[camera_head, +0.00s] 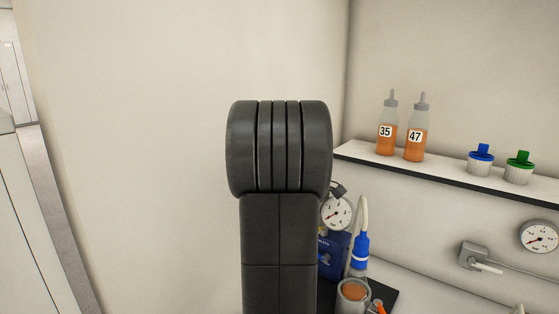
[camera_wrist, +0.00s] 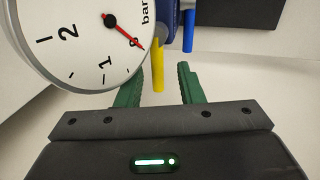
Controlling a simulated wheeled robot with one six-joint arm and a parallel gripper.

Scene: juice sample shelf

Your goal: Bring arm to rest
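My arm (camera_head: 280,200) stands upright in the middle of the head view, dark grey, and hides part of the bench behind it. My gripper (camera_wrist: 160,82) shows in the wrist view with two green fingers spread apart. A yellow rod-like part (camera_wrist: 158,68) shows between the fingers in the picture, with no visible grip on it. A large round gauge (camera_wrist: 75,40) fills the upper left of the wrist view, close to the left finger. The gripper is not clearly visible in the head view.
A shelf (camera_head: 450,184) at right holds two orange juice bottles, 35 (camera_head: 387,135) and 47 (camera_head: 416,140), and blue (camera_head: 481,160) and green-lidded (camera_head: 519,168) cups. Below are a gauge (camera_head: 337,213), a blue device (camera_head: 333,255) and a brown-filled cup (camera_head: 353,294). The left wall is bare.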

